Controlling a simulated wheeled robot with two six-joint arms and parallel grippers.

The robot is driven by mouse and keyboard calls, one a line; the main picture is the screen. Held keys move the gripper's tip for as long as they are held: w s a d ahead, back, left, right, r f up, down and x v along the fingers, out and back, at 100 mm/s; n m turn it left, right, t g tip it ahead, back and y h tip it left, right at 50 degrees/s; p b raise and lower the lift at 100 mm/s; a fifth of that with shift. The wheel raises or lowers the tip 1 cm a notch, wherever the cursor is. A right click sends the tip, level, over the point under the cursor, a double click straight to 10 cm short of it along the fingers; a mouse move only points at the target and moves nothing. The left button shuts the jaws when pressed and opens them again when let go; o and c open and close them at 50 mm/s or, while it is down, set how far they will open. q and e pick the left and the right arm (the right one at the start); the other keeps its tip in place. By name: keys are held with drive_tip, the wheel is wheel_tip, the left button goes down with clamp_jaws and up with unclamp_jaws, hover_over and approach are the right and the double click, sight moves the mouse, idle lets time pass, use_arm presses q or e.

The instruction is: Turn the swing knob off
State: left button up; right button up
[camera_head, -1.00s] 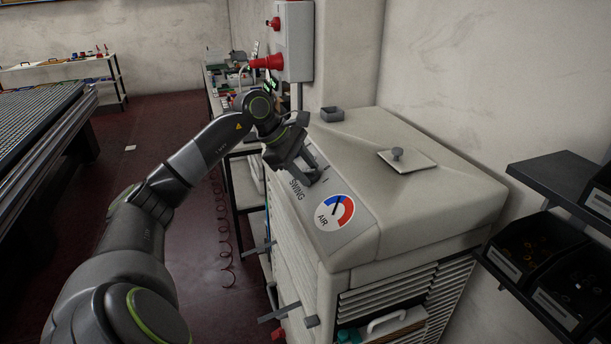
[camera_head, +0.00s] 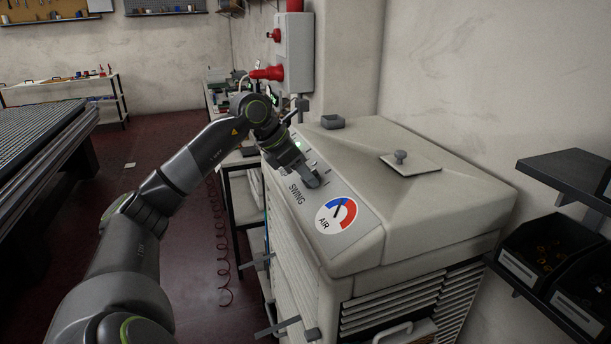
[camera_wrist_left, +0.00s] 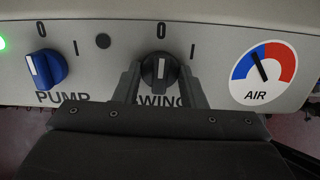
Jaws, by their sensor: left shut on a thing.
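The swing knob (camera_wrist_left: 160,68) is black with a white pointer mark, above the SWING label on the panel in the left wrist view. Its mark stands upright, toward the 0; the I is up and to its right. My left gripper (camera_head: 312,180) is at the panel by the SWING label in the head view. Its two fingers stand on either side of the knob in the wrist view, shut on it. In the head view the gripper hides the knob. My right gripper is not in view.
A blue PUMP knob (camera_wrist_left: 46,68) sits left of the swing knob, with a lit green lamp (camera_wrist_left: 2,43) farther left. The AIR gauge (camera_head: 336,213) is to the right. The panel belongs to a pale machine housing (camera_head: 430,205). Dark bins (camera_head: 545,250) stand at right.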

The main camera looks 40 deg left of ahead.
use_arm(q)
drive_tip(key=shift+n, duration=0.4)
drive_tip(key=o, duration=1)
drive_tip(key=shift+a+r, duration=0.1)
drive_tip(key=shift+s+a+r+b, duration=0.1)
drive_tip(key=shift+s+r+b, duration=0.1)
drive_tip(key=shift+r+b, duration=0.1)
drive_tip(key=b+v, duration=0.2)
drive_tip(key=v, duration=1.4)
drive_tip(key=shift+s+r+b, duration=0.2)
drive_tip(key=shift+b, duration=0.15)
